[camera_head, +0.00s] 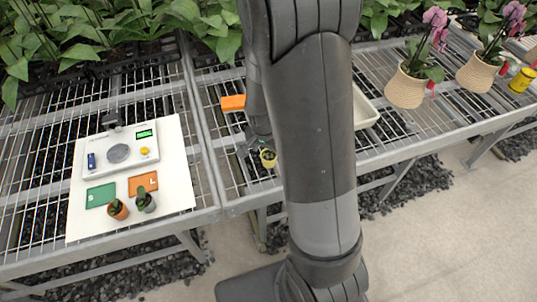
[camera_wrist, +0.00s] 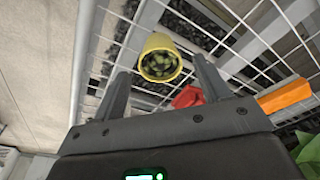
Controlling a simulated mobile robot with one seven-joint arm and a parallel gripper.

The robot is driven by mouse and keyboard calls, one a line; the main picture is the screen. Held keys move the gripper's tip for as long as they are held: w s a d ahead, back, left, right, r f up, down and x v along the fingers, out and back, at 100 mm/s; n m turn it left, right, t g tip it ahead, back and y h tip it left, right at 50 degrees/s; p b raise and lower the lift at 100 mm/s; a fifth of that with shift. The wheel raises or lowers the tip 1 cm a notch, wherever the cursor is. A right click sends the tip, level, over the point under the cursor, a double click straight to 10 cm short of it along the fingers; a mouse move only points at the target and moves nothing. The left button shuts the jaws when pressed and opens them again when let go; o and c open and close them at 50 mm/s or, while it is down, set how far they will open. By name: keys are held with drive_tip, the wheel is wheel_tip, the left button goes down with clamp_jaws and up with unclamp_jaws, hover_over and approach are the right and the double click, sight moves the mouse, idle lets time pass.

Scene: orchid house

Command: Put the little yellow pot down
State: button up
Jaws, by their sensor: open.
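The little yellow pot (camera_head: 268,162) holds a small green plant and is at the wire-mesh bench, near its front edge. In the wrist view the yellow pot (camera_wrist: 160,43) shows its open rim and plant, between and just beyond the fingertips. My gripper (camera_head: 257,147) is right beside the pot in the head view, partly hidden by my arm. In the wrist view my gripper (camera_wrist: 162,67) is open, with gaps visible between the fingers and the pot. I cannot tell whether the pot's base rests fully on the mesh.
An orange block (camera_head: 233,103) lies behind the pot. A white board (camera_head: 180,190) at left carries a scale (camera_head: 120,153), coloured cards and two small potted plants. A white tray (camera_head: 365,108), orchids in woven pots (camera_head: 405,90) and a yellow can (camera_head: 522,80) stand at right.

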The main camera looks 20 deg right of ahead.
drive_tip(key=s+a+r+n+t+y, duration=0.15)
drive_tip(key=s+r, duration=0.25)
drive_tip(key=r, duration=0.6)
drive_tip(key=s+r+n+t+h, duration=0.1)
drive_tip(key=s+r+n, duration=0.2)
drive_tip(key=r, duration=0.8)
drive_tip(key=s+a+r+n+t, duration=0.1)
drive_tip(key=s+r+n+t, duration=0.1)
drive_tip(key=s+r+n, duration=0.2)
drive_tip(key=s+r, duration=0.3)
drive_tip(key=s, duration=0.2)
drive_tip(key=shift+s+a+r+y, duration=0.25)
drive_tip(key=shift+s+y, duration=0.05)
drive_tip(key=shift+y, duration=0.05)
